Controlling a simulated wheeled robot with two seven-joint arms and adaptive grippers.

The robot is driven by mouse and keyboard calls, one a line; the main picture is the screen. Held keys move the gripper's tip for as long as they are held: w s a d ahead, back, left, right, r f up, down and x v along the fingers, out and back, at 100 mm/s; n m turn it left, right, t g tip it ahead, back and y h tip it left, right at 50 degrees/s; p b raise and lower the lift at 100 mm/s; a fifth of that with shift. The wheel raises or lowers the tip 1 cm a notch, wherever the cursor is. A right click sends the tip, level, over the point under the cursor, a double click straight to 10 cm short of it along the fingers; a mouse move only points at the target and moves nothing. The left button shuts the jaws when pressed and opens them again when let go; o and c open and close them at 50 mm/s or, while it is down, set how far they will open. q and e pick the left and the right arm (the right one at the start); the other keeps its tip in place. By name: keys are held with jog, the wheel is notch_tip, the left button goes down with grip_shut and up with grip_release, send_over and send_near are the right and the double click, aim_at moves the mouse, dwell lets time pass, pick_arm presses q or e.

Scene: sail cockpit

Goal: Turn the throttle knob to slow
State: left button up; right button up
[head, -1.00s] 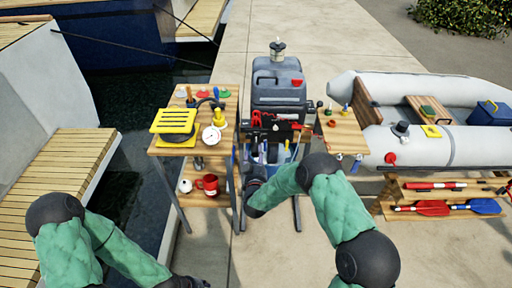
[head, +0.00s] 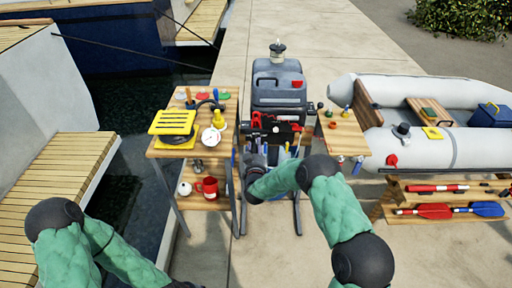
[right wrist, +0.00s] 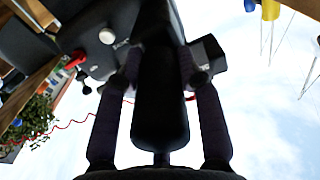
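The outboard motor's dark front panel (head: 278,130) stands in the middle of the head view, with red parts on it. In the right wrist view a long, rounded black handle (right wrist: 160,105) points towards the camera; I cannot tell whether it is the throttle knob, and no slow mark is readable. My right gripper (right wrist: 160,75) is open, one finger on each side of this handle. Gaps show beside the handle lower down; contact at the tips is unclear. In the head view my right forearm hides much of this gripper. My left arm is at the lower left, its gripper outside the picture.
A white round knob (right wrist: 107,36) and a red lever (right wrist: 75,60) sit close by. A wooden shelf stand left of the motor holds a yellow slatted item (head: 173,122) and a red mug (head: 208,187). A wooden side table (head: 342,135) and grey dinghy (head: 470,145) stand right.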

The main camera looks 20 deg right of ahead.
jog(key=shift+r+n, duration=0.15)
jog(key=shift+n, duration=0.25)
jog(key=n, duration=0.3)
jog(key=shift+r+n, duration=0.1)
jog(key=shift+n, duration=0.2)
jog(key=shift+w+a+n+p, duration=0.1)
jog(key=shift+n+p, duration=0.4)
jog(key=shift+n, duration=1.3)
jog(key=o, duration=1.1)
jog(key=shift+o, duration=0.2)
